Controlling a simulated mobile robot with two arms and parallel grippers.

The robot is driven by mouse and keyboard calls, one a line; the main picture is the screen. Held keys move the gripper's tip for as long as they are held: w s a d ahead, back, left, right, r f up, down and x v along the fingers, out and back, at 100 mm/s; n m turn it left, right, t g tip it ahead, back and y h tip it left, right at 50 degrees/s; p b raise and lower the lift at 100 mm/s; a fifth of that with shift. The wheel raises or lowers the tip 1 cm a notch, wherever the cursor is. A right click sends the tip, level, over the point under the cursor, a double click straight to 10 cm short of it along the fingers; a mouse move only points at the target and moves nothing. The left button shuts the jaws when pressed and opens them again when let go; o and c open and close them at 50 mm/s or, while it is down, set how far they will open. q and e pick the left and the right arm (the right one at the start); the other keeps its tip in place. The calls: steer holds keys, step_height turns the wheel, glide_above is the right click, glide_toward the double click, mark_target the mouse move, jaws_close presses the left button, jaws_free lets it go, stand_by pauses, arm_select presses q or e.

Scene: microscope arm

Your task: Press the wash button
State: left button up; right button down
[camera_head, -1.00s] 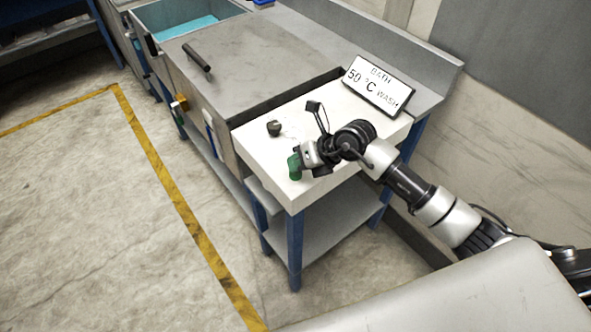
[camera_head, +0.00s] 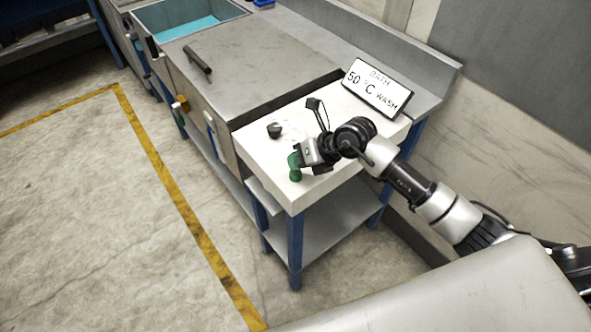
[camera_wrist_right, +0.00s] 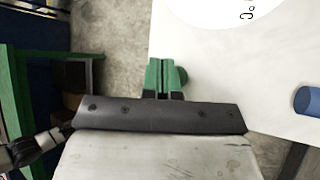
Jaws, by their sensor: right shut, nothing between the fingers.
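The wash button is a round green button (camera_head: 296,175) near the front corner of the white panel top. It also shows in the wrist view as a green rounded edge (camera_wrist_right: 183,77), mostly hidden behind my fingers. My right gripper (camera_head: 294,160) has green fingertips and is shut and empty. In the head view its tips stand just above the button in the picture; I cannot tell whether they touch it. The closed fingers also show in the wrist view (camera_wrist_right: 164,74). My left gripper is in neither view.
A dark knob (camera_head: 274,130) stands on the white panel (camera_head: 262,155), left of my gripper. A tilted sign (camera_head: 377,89) reading "BATH 50 °C WASH" stands behind. A steel lid with a handle (camera_head: 197,60) and a basin of blue liquid (camera_head: 190,27) lie farther back.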

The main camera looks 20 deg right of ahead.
mark_target(297, 172)
steer(key=shift+r, duration=0.1)
step_height(297, 172, up, 5)
steer(key=p, duration=0.4)
stand_by(0.4)
stand_by(0.4)
